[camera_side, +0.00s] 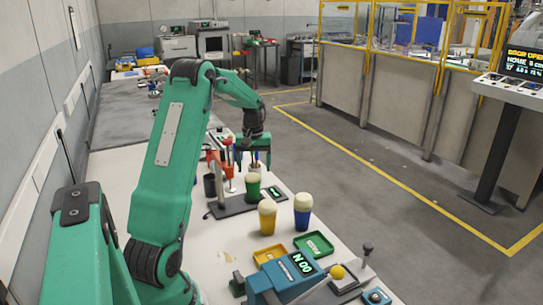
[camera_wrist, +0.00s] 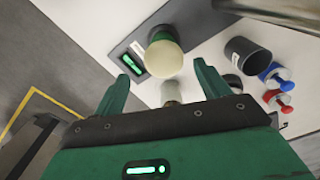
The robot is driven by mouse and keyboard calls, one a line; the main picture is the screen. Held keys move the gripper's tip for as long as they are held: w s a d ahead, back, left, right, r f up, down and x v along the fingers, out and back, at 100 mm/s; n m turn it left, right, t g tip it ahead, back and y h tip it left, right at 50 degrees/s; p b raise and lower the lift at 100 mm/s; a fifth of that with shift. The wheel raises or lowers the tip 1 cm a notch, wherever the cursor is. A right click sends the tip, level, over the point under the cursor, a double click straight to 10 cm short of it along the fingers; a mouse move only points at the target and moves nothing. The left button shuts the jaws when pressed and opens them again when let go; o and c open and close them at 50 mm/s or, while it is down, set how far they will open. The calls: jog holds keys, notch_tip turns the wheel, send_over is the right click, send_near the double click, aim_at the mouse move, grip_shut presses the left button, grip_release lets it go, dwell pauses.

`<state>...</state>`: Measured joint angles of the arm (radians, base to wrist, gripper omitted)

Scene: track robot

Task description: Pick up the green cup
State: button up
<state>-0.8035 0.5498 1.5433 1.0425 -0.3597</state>
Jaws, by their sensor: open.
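The green cup (camera_side: 254,192) stands upright with a pale cream top, on a dark flat base with a small green display. My gripper (camera_side: 252,164) is open, close to the cup's top in the side view, with its fingers pointing down. In the wrist view the cup's cream top (camera_wrist: 164,58) lies just ahead of my gripper (camera_wrist: 162,73), roughly midway between the two spread fingertips. The cup's darker body shows beyond the top. I see no contact between fingers and cup.
A yellow cup (camera_side: 267,219) and a blue cup (camera_side: 303,217) stand nearer the camera. A black cup (camera_side: 210,187) stands left of the green one. Yellow (camera_side: 269,255) and green (camera_side: 314,245) trays and a blue display box (camera_side: 290,273) lie at the front.

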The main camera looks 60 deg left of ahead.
aim_at(253, 174)
jog(key=shift+s+a+f, duration=0.1)
jog(key=shift+a+f, duration=0.15)
jog(key=shift+a, duration=0.05)
jog(key=shift+s+f, duration=0.1)
jog(key=shift+f, duration=3.8)
jog(key=c, duration=1.1)
jog(key=shift+r, duration=0.1)
jog(key=shift+c, duration=0.2)
jog(key=shift+r, duration=0.8)
notch_tip(253, 174, up, 2)
jog(key=shift+r, duration=0.25)
jog(key=w+d+r, duration=0.3)
jog(key=d+r, duration=0.3)
jog(key=d, duration=0.5)
jog(key=shift+d+r, duration=0.15)
jog(key=shift+r, duration=0.25)
